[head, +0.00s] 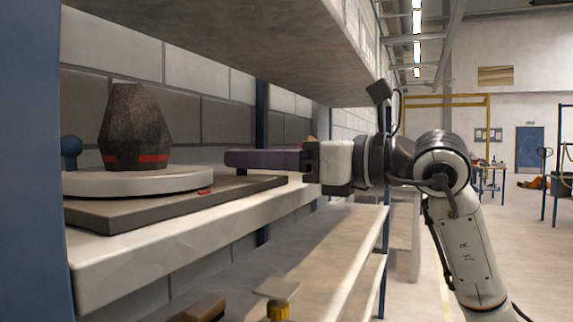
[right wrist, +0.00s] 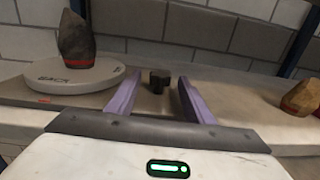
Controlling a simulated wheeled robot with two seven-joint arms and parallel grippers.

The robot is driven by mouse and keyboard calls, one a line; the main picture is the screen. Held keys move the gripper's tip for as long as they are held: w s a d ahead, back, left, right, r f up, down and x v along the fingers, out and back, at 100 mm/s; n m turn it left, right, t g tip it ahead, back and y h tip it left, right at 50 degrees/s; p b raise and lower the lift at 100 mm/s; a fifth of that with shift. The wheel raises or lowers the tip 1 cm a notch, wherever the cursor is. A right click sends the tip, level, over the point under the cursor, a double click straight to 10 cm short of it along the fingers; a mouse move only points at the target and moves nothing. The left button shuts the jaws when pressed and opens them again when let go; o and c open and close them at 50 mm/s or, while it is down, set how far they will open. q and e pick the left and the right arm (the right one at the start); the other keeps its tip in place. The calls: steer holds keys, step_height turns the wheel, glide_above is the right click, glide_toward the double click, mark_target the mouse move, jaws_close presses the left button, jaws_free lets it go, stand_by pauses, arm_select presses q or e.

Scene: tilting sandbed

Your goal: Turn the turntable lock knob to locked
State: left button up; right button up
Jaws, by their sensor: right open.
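The round pale turntable (head: 140,183) sits on a dark grey base plate (head: 110,218) on the shelf, with a dark faceted rock (head: 137,125) with a red band standing on it. In the right wrist view the turntable (right wrist: 70,85) is at the left. A small black knob (right wrist: 160,80) shows there between the two purple fingers of my right gripper (right wrist: 153,82), apart from both. The gripper is open, level and pointing left over the base plate in the head view (head: 228,159). The knob is hidden from the head view. My left gripper is out of view.
A second red-banded rock (right wrist: 303,97) lies on the shelf at the right. An upper shelf (head: 230,40) hangs overhead and a blue post (head: 30,160) stands at the left. A red mark (head: 205,192) is beside the turntable.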

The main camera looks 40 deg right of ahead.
steer(key=b+v, duration=0.2)
steer(key=v, duration=0.5)
stand_by(0.4)
